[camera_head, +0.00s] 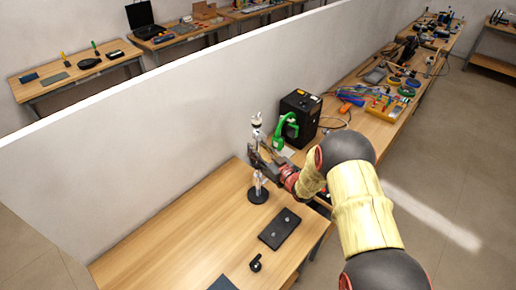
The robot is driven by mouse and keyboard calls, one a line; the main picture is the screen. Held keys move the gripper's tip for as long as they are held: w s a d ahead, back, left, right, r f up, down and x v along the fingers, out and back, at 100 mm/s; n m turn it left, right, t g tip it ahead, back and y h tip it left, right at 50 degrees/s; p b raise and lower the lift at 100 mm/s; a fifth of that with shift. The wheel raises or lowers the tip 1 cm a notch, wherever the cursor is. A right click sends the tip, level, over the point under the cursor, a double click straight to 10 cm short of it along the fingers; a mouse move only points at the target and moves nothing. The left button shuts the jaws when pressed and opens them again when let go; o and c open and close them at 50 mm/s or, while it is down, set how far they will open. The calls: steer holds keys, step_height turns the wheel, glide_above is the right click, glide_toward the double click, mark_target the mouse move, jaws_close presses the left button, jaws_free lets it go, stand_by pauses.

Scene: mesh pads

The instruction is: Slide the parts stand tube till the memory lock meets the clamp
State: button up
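A slim upright stand with a round black base (258,195) stands near the back edge of the wooden table. Its pale, shiny lower part (258,181) shows above the base, and a light-coloured top piece (257,121) shows above my gripper. My gripper (257,158) reaches in from the right and is at the stand's middle height, overlapping it in the picture. It hides that middle stretch. I cannot tell whether the fingers touch or close on the tube. The memory lock and the clamp are too small or hidden to make out.
A black plate (280,229) and a small black part (255,263) lie on the table, with a dark pad (223,283) at the front. A green device (286,128) and black box (300,115) stand behind my gripper. A white wall (120,110) runs behind. The table's left is clear.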

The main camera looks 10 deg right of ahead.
steer(key=c, duration=0.8)
jaws_close()
